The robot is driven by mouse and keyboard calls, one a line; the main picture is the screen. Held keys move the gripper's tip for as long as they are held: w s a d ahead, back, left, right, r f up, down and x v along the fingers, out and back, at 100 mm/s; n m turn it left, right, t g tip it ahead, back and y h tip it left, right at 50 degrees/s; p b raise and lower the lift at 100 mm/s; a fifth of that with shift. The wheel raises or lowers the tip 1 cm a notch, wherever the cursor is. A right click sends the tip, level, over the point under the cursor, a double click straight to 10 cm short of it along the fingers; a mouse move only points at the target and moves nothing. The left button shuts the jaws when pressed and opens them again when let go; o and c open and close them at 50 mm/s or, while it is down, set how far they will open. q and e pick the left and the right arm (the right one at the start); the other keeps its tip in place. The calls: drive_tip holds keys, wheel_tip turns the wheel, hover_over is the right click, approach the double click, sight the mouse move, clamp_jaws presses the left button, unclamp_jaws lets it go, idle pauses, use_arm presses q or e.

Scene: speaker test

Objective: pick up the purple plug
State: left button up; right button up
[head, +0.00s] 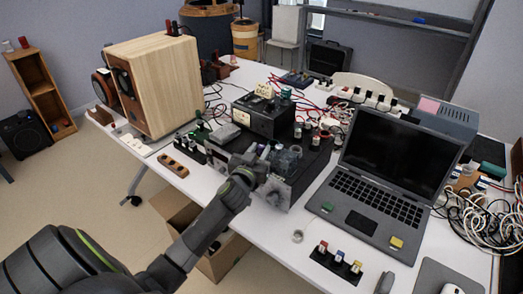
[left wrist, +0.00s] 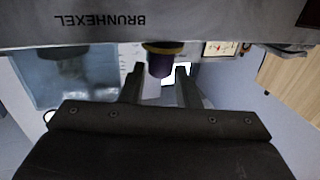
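The purple plug (left wrist: 160,62) shows in the left wrist view, with a yellowish ring at its base where it meets a grey device panel (left wrist: 200,26). My left gripper (left wrist: 159,76) is open, its two fingers apart with the plug in line with the gap at their tips. I cannot tell whether the fingers touch it. In the head view my left gripper (head: 258,160) is at the front of the dark device (head: 281,190) on the table, and its wrist hides much of that spot. My right gripper is not in view.
A wooden speaker (head: 160,85) stands left of the device and an open laptop (head: 395,160) stands right. A black amplifier box (head: 262,118) sits behind. Tangled cables and a row of plugs (head: 337,258) lie on the white table (head: 290,250). Its front middle is mostly clear.

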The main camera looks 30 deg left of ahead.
use_arm(q)
drive_tip(key=shift+x, duration=1.3)
drive_tip(key=c, duration=0.6)
